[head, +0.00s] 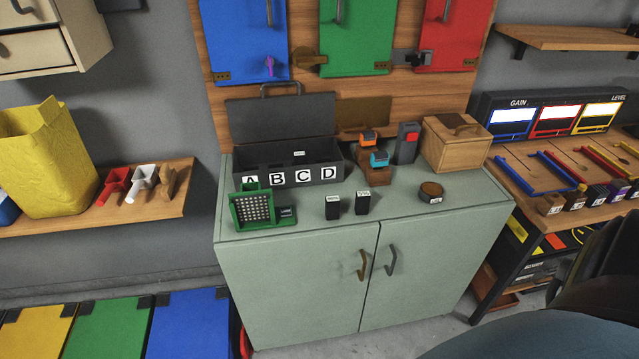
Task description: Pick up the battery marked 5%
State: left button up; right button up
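Two small black blocks with white labels, which look like batteries, stand upright side by side near the front of the grey-green cabinet top: a left one (333,208) and a right one (362,204). Their labels are too small to read, so I cannot tell which is marked 5%. Another white label (299,153) shows inside the open dark case (318,175) lettered A, B, C, D; what bears it is mostly hidden. Neither of my grippers is in view.
A green framed grid device (239,211) stands left of the blocks, and a round brown-topped puck (431,190) lies right. A wooden box (452,150) and a dark device with a red button (407,143) stand behind. The cabinet top (395,215) is clear between blocks and puck.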

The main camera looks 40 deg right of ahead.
aim_at(362, 198)
jog(key=z, duration=0.35)
jog(key=i, duration=0.85)
jog(key=z, duration=1.2)
jog(key=i, duration=0.2)
